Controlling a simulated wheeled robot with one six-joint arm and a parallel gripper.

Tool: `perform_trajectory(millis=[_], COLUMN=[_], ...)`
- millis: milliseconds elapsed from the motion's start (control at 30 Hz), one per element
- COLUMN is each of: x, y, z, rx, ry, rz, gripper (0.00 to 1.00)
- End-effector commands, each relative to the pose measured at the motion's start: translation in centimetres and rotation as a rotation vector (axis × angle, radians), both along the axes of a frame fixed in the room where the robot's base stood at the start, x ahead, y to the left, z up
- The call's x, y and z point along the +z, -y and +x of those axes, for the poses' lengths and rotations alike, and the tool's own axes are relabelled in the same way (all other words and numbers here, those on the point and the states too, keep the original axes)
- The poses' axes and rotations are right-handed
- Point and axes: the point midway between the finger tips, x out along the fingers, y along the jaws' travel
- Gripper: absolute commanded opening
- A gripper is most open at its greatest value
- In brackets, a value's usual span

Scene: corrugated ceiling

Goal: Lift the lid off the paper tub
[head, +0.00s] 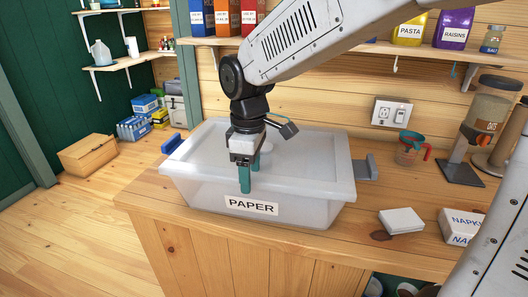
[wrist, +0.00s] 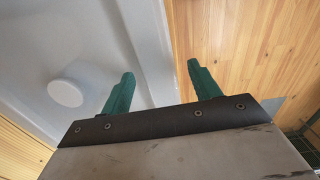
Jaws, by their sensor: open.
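The paper tub (head: 205,193) is a translucent box with a "PAPER" label on its front, standing on the wooden counter. Its pale lid (head: 310,165) lies on top of it. The lid has a round white knob, partly behind my gripper in the head view; the knob (wrist: 66,93) shows clearly at the left in the wrist view. My gripper (head: 250,178) points down over the front part of the lid, with its green fingers apart and nothing between them. In the wrist view my gripper (wrist: 158,82) has its fingers to the right of the knob, one on each side of the lid's edge.
A blue clip (head: 171,144) and a grey clip (head: 366,168) stick out at the tub's ends. To the right are a white stack (head: 401,220), a napkin box (head: 461,226), a measuring cup (head: 409,148) and a dispenser (head: 484,122). A shelf of boxes runs behind.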

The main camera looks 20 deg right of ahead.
Motion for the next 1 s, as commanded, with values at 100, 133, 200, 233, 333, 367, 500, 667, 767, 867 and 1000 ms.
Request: perform_trajectory(millis=[100,133,200,233,333,367,500,667,767,867,1000], x=[0.0,0.0,0.0,0.0,0.0,0.0,0.1,0.2,0.7,1.8,3.9], y=[0.0,0.0,0.0,0.0,0.0,0.0,0.0,0.0,0.0,0.0,0.0], z=[0.0,0.0,0.0,0.0,0.0,0.0,0.0,0.0,0.1,0.1,0.1], rx=[0.0,0.0,0.0,0.0,0.0,0.0,0.0,0.0,0.0,0.0,0.0], ry=[0.0,0.0,0.0,0.0,0.001,0.001,0.001,0.002,0.004,0.005,0.006], rz=[0.0,0.0,0.0,0.0,0.001,0.001,0.0,0.001,0.001,0.002,0.002], gripper=[0.62,0.62,0.45,0.37,0.09,0.08,0.08,0.08,0.08,0.08,0.08])
